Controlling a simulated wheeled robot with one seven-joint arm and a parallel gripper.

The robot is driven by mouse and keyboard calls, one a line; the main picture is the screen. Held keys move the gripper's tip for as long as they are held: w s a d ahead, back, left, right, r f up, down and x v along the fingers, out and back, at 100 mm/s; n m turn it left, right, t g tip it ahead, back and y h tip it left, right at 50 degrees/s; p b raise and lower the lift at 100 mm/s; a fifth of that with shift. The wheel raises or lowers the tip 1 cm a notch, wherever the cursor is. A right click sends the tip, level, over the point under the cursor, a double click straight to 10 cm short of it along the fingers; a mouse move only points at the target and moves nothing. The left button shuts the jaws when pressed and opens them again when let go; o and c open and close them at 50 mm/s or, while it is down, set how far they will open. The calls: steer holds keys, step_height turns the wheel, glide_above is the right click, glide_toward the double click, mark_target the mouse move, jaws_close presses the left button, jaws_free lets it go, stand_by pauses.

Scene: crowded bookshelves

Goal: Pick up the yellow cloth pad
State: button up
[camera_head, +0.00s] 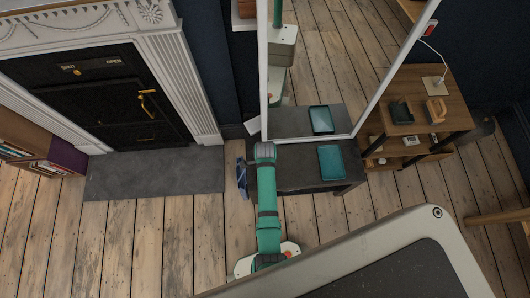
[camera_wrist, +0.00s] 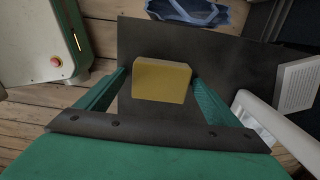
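The yellow cloth pad (camera_wrist: 161,81) is a small block-like piece over the dark bench top (camera_wrist: 235,55) in the wrist view. My gripper (camera_wrist: 161,76) has its two green fingers on either side of the pad, with a narrow dark gap seeming to show at each side. The fingers look open around it, and I see no clear contact. In the head view my green arm reaches to the left end of the dark bench (camera_head: 300,178). The pad and the fingertips are hidden there behind the arm.
A teal flat item (camera_head: 331,162) lies on the bench in front of a white-framed mirror (camera_head: 375,90). A blue bag (camera_head: 241,178) is on the floor beside the bench. A wooden side table (camera_head: 452,103) with a lamp stands at the right. A grey mat (camera_head: 150,172) lies left.

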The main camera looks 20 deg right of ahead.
steer(key=c, duration=1)
steer(key=shift+o, duration=0.2)
steer(key=shift+a, duration=0.1)
steer(key=shift+w+r, duration=0.1)
steer(key=shift+r, duration=0.45)
steer(key=s+r, duration=1.2)
steer(key=s, duration=0.2)
